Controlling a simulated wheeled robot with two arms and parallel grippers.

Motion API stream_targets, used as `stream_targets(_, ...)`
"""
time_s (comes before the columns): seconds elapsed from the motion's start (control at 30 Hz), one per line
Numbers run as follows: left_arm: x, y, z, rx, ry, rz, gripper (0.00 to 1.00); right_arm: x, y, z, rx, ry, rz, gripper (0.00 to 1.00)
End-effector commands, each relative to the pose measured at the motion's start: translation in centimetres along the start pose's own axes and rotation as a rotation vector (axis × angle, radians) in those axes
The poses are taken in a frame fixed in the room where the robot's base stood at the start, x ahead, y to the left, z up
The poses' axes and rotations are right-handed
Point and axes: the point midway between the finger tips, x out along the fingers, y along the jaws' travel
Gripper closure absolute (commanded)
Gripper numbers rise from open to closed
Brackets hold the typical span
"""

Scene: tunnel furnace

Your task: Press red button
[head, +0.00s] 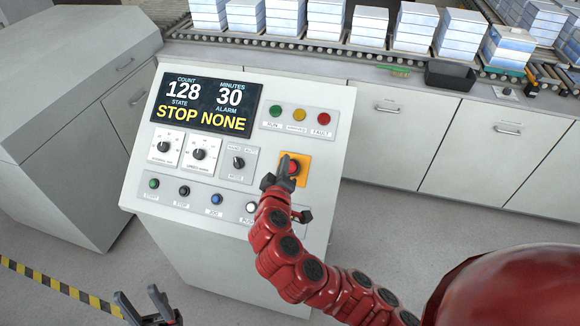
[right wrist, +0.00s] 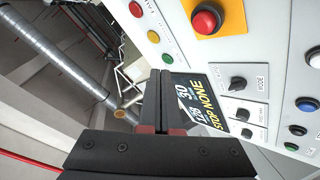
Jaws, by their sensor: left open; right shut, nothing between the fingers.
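The red button (head: 295,168) sits on a yellow-orange plate (head: 302,180) on the sloped face of a white control console (head: 330,135). The button also shows whole in the right wrist view (right wrist: 206,20), at the top. My right gripper (head: 284,160) is shut and empty. In the head view its fingertips overlap the left side of the button. In the right wrist view the fingertips (right wrist: 159,73) are below and left of the button, apart from it in the picture. My left gripper (head: 143,300) is open and empty, low in front of the console.
The console display (head: 206,105) reads 128, 30, STOP, NONE. Green, yellow and red lamps (head: 299,115) are above the button. Knobs and several small buttons (head: 216,199) are left and below. A conveyor with white-blue stacks (head: 327,20) runs behind over cabinets.

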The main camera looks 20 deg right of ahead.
Motion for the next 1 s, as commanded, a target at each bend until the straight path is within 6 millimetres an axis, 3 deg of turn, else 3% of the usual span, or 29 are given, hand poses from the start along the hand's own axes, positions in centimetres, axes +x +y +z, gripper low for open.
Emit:
stream_targets(0.5, -1.3, 0.1, 0.2, 0.0, 0.0, 0.0, 0.5, 4.0, -3.0, 3.0, -0.002, -0.001, -0.001, 1.0)
stream_targets(0.7, -3.2, 0.2, 0.5, 0.0, 0.0, 0.0, 0.5, 5.7, -4.3, 4.2, 0.001, 0.001, 0.001, 1.0)
stream_targets(1.0, -3.3, 0.2, 0.6, 0.0, 0.0, 0.0, 0.5, 6.0, -4.3, 4.3, 0.0, 0.002, 0.0, 1.0)
